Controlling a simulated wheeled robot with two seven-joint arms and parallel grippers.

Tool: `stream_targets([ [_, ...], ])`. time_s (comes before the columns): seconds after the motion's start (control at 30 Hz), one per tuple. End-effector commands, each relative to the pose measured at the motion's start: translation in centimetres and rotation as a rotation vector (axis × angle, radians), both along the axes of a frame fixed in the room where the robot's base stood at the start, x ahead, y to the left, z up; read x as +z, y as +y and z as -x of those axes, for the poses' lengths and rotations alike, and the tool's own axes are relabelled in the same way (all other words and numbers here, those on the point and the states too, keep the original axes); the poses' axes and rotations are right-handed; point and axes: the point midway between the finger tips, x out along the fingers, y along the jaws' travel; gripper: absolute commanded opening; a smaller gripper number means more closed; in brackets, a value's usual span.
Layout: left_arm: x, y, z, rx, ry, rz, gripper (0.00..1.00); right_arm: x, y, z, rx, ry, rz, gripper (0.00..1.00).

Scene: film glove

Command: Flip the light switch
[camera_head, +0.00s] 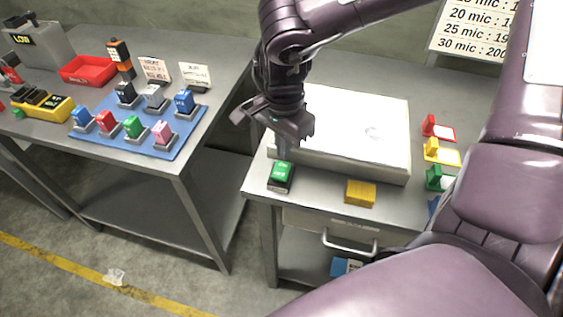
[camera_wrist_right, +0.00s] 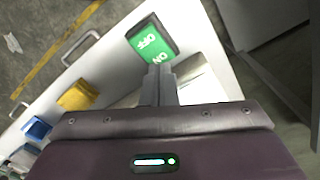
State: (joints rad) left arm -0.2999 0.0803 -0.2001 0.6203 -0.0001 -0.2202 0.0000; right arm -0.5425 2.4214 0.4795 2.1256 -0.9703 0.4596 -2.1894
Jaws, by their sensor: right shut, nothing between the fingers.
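The light switch (camera_head: 281,176) is a green rocker in a dark housing at the front left corner of the right-hand bench. In the right wrist view the green switch (camera_wrist_right: 152,44) shows the words ON and OFF. My right gripper (camera_head: 284,150) is shut and empty, pointing down right at the switch's far edge. In the wrist view its closed fingertips (camera_wrist_right: 158,70) overlap the ON end of the switch; I cannot tell whether they touch it. A white light box (camera_head: 345,150) stands just behind the switch. My left gripper is not in view.
A yellow block (camera_head: 360,193) sits right of the switch at the bench edge. A drawer handle (camera_head: 349,245) is below. Red, yellow and green stands (camera_head: 432,127) line the bench's right. The left table holds a blue mat (camera_head: 90,143) with several coloured blocks and a red tray (camera_head: 88,69).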

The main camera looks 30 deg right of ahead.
Motion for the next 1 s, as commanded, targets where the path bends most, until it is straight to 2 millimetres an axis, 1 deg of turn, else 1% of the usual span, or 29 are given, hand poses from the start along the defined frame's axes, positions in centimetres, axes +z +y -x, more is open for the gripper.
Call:
stream_targets([
  [0.03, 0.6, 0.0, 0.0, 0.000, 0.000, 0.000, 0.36, 0.7, 0.0, 0.0, 0.000, -0.001, 0.001, 0.00],
  [0.5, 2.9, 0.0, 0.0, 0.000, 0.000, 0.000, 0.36, 4.3, 0.0, 0.0, 0.000, -0.001, 0.000, 0.00],
  [1.0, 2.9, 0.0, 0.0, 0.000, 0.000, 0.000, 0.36, 4.4, 0.0, 0.0, 0.000, 0.000, 0.000, 0.00],
])
